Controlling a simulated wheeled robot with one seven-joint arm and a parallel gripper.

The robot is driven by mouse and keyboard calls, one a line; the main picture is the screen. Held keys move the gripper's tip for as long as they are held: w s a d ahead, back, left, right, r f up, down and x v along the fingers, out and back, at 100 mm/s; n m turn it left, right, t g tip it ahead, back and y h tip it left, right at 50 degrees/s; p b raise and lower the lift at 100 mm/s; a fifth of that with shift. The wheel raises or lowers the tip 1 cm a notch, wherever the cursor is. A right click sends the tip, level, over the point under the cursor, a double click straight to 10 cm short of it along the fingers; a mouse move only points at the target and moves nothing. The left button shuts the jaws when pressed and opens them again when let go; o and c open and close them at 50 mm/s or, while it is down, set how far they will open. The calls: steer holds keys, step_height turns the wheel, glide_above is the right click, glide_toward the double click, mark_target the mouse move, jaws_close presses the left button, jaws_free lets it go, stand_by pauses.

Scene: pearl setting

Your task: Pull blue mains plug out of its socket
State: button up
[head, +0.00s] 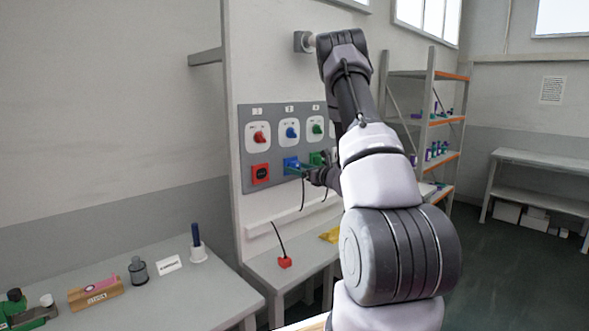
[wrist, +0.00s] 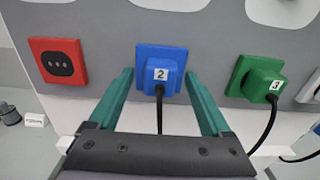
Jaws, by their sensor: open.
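The blue mains plug (wrist: 158,76), labelled 2, sits in the blue socket (wrist: 175,57) on the grey wall panel. Its black cord (wrist: 159,112) hangs down from it. In the wrist view my gripper (wrist: 163,80) is open, with one green finger on each side of the blue plug and a gap showing beside each. In the head view the blue socket (head: 291,166) shows, with my gripper (head: 307,170) in front of the panel, partly hiding the plug.
A green plug (wrist: 263,83) labelled 3 sits in the green socket to the right. The red socket (wrist: 57,61) is empty; a red plug (head: 285,262) lies on the bench below. Rotary switches (head: 292,132) are above the sockets. A yellow item (head: 329,235) lies on the bench.

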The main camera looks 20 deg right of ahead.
jaws_close()
steer(key=shift+s, duration=0.1)
steer(key=shift+v, duration=2.95)
steer(key=v, duration=0.9)
